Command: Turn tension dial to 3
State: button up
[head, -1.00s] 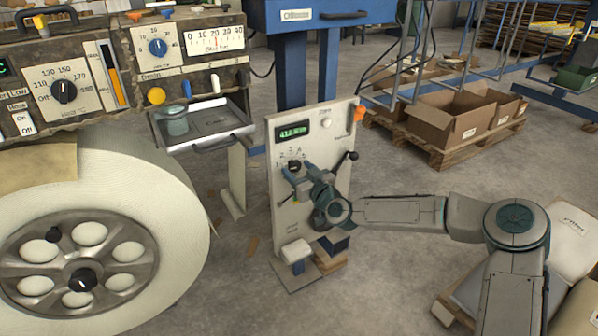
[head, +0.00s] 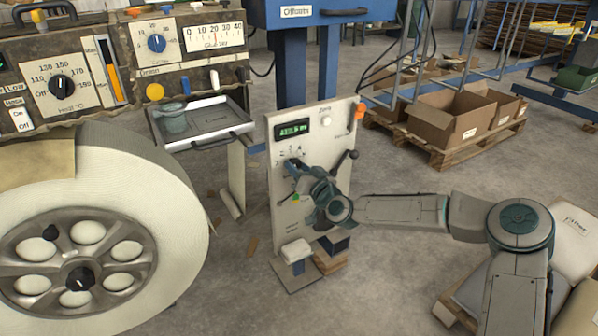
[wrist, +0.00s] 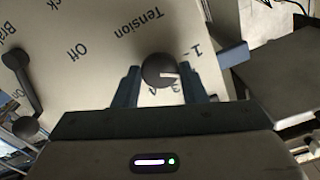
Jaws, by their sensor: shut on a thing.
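The tension dial (wrist: 160,66) is a round black knob with a white pointer mark, on a pale panel (wrist: 95,75) lettered "Tension". In the wrist view its mark points right, to the side between the printed "1" and "3"; my right finger covers part of the scale there. My gripper (wrist: 163,74) has one finger on each side of the knob and is shut on it.
A black crank lever (wrist: 22,82) stands out left of the dial in the wrist view. The panel also bears a green display (head: 293,130) and an orange part (head: 360,111). A large white roll (head: 155,205) stands at left; cardboard boxes (head: 440,124) lie behind right.

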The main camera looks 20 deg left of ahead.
jog(key=m+b, duration=0.1)
jog(key=m, duration=0.4)
jog(key=shift+m, duration=0.3)
jog(key=m, duration=0.5)
jog(key=shift+m+b, duration=0.3)
jog(key=shift+b, duration=0.1)
jog(key=o, duration=1)
jog(key=shift+w, duration=0.1)
jog(key=p+v, duration=0.3)
jog(key=v, duration=1.1)
jog(key=shift+a, duration=0.1)
